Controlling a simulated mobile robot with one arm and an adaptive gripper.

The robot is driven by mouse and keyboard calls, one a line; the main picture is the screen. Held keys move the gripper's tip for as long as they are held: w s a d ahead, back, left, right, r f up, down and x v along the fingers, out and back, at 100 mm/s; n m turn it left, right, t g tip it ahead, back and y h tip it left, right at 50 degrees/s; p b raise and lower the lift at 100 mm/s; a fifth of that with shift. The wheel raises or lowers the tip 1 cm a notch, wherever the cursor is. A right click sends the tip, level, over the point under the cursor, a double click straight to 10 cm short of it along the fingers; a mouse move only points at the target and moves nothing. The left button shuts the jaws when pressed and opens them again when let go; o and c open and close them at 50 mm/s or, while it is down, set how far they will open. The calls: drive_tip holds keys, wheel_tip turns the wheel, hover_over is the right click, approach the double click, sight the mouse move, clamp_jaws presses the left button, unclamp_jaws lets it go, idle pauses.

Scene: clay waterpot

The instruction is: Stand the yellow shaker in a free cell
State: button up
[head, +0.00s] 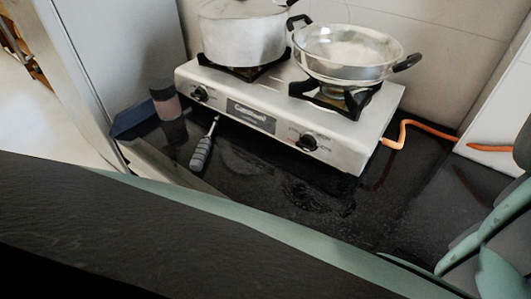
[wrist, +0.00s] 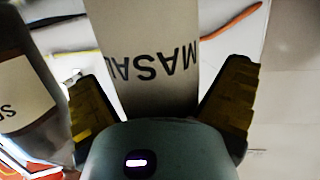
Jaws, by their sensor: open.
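In the wrist view, a pale container with upside-down dark letters reading "MASA" (wrist: 150,40) stands between the two fingers of my gripper (wrist: 165,75). My gripper is open, with a finger on each side of it. I cannot tell whether the fingers touch it. Its top and bottom are out of view, and it shows no clear yellow, so I cannot tell whether it is the yellow shaker. No cells are recognisable in either view. The fingers are not visible in the head view.
A dark jar with a pale label (wrist: 22,90) stands left of my gripper.

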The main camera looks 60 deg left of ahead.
drive_tip(key=c, duration=1.5)
